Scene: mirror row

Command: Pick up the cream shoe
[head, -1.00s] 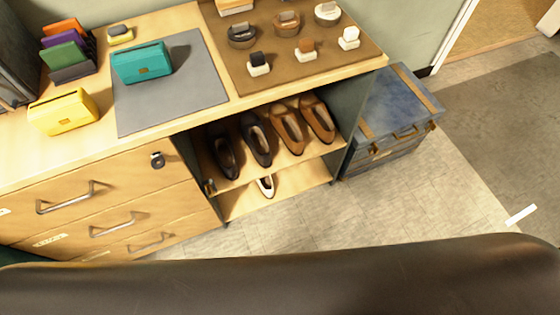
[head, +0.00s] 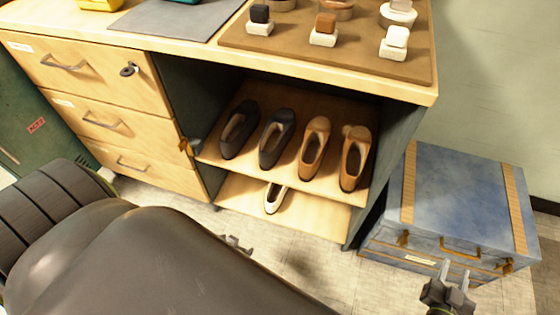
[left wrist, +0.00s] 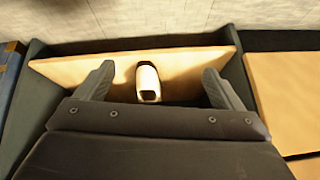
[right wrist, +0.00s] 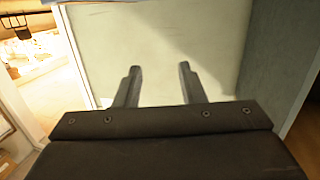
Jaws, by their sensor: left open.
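The cream shoe (head: 274,198) stands alone on the low shelf (head: 325,216) of the cabinet in the head view, toe toward the front. In the left wrist view the cream shoe (left wrist: 148,84) shows between the spread fingers of my left gripper (left wrist: 158,68), with gaps on both sides. My left gripper (head: 236,243) shows only partly in the head view, below and in front of the shoe, beyond my dark arm. My right gripper (head: 456,270) is open and empty in front of the blue trunk; its fingers (right wrist: 159,68) stand apart against a pale wall in the right wrist view.
Two dark shoes (head: 239,130) and two brown shoes (head: 314,148) stand on the shelf above. A blue trunk (head: 455,190) stands right of the cabinet. Drawers (head: 105,120) are on the left. A display board (head: 345,55) lies on top.

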